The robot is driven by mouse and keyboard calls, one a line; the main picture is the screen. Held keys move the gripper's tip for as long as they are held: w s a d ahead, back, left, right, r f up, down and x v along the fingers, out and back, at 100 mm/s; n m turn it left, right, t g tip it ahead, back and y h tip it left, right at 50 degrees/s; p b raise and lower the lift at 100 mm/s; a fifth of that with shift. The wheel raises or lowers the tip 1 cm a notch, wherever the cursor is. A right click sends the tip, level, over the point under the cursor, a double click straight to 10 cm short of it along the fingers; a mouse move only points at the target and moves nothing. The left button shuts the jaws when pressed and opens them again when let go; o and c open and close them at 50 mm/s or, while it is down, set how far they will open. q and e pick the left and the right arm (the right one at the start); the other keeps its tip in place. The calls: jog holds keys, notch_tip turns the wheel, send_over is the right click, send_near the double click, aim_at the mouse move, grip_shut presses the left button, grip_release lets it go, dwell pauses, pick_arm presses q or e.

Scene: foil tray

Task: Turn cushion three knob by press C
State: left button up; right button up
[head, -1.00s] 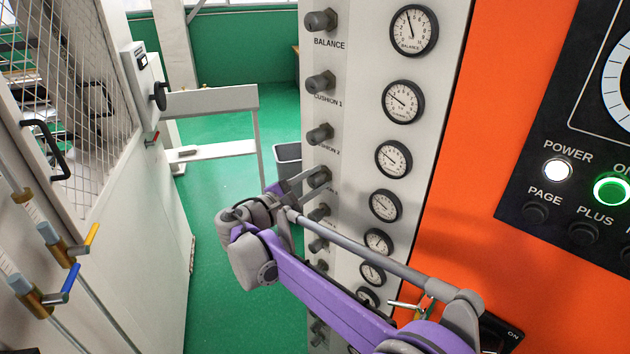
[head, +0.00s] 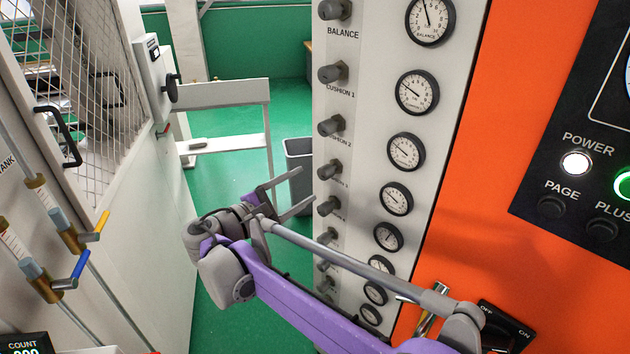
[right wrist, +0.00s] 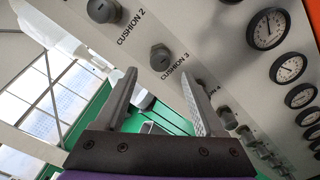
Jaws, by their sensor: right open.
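The cushion 3 knob (head: 330,169) is a grey knob on the pale panel, fourth from the top of a column of knobs in the head view. It also shows in the right wrist view (right wrist: 160,57), beside its "CUSHION 3" label. My right gripper (head: 306,187) is open and empty, just left of the panel near this knob. In the right wrist view my right gripper (right wrist: 158,76) has its two fingers spread, with the knob in the gap beyond the tips, apparently untouched. The cushion 3 gauge (head: 397,198) is right of the knob. My left gripper is not in view.
The cushion 2 knob (head: 331,125) is above and several more knobs are below, close to my right gripper. An orange panel (head: 500,170) with buttons stands at right. A grey bin (head: 298,160) stands behind the gripper. A mesh door (head: 75,90) is at left.

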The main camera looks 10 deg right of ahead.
jog(key=shift+v, duration=1.2)
dwell(1.6)
jog(key=s+d+f+m+g+y, duration=0.55)
jog(key=s+d+f, duration=0.65)
jog(key=d, duration=0.3)
jog(key=s+a+f+m+y, duration=0.1)
jog(key=s+f+m+y, duration=0.3)
jog(key=s+f, duration=0.2)
jog(key=s+f+m+y, duration=0.5)
jog(key=s+f, duration=0.1)
jog(key=s, duration=0.5)
jog(key=shift+a+f, duration=0.3)
jog(key=shift+a, duration=0.05)
